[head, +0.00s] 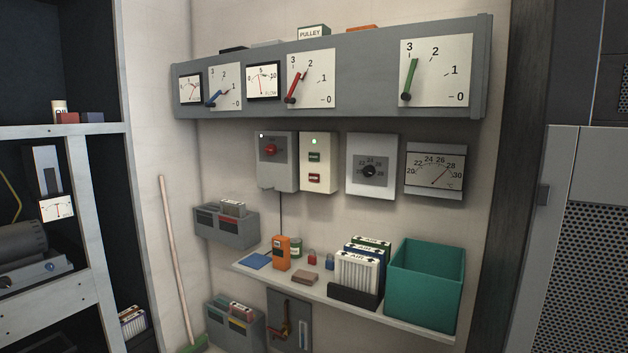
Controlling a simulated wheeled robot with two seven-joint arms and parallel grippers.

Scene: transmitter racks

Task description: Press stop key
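A cream control box (326,145) is mounted on the wall below the long grey gauge panel. The labels on the keys are too small to read; the red one looks like the stop key. Nothing covers the box. Neither of my grippers shows in the head view.
A grey box with a red knob (270,149) adjoins the control box on its left. A dial box (370,172) is to its right. Below, a shelf (320,291) holds an orange device (281,253), white filters (357,272) and a teal bin (424,290). A broom leans at left.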

